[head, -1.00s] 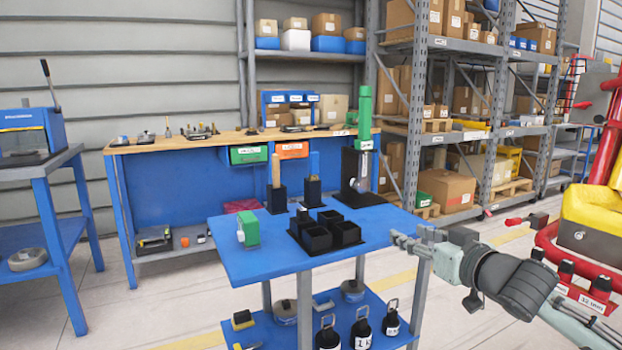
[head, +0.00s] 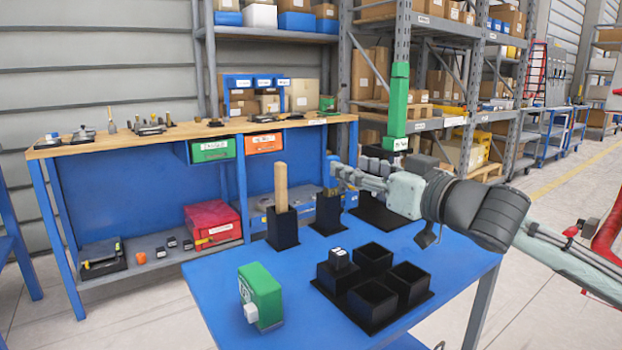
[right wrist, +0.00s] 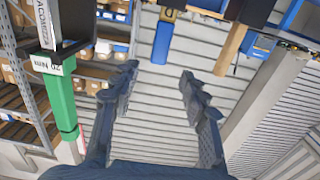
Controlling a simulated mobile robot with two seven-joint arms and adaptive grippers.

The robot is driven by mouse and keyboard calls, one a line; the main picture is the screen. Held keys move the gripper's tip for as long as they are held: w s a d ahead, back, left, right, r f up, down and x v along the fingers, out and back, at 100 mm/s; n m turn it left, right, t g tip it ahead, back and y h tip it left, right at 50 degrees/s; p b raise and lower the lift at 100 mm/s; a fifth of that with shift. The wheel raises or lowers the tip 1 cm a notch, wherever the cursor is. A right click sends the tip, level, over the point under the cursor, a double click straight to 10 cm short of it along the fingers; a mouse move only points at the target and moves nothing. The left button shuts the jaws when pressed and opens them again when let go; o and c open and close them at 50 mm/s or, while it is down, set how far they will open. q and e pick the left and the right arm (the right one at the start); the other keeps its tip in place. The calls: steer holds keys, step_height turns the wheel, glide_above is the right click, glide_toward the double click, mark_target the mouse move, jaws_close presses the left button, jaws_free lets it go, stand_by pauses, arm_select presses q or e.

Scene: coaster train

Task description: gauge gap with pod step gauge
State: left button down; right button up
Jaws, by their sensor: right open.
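A blue-handled tool (right wrist: 162,42) with a yellow tag stands in a black holder (head: 328,216) on the blue table (head: 225,285); it may be the pod step gauge, but I cannot tell for certain. My right gripper (head: 345,178) is open and empty, at the height of the tool's upper part; in the head view its fingers partly cover the tool. In the right wrist view the tool shows beyond the open fingertips (right wrist: 158,76), apart from them. No gap to be gauged can be made out. My left gripper is not in view.
A wooden-handled tool (head: 281,188) stands in a holder to the left. A tall green tool (head: 398,105) stands behind my gripper.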

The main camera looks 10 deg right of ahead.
mark_target(331, 156)
steer(key=shift+w+a+r, duration=0.1)
steer(key=shift+w, duration=0.25)
steer(key=shift+w+a, duration=0.15)
steer(key=shift+w, duration=0.25)
steer(key=x, duration=0.2)
steer(key=p+x, duration=0.1)
steer(key=x, duration=0.2)
steer(key=shift+w+f+p, duration=0.2)
steer(key=shift+p, duration=0.1)
steer(key=shift+w+a+f, duration=0.1)
steer(key=shift+w, duration=0.3)
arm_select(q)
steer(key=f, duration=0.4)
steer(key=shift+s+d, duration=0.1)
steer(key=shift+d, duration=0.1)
arm_select(e)
jaws_close()
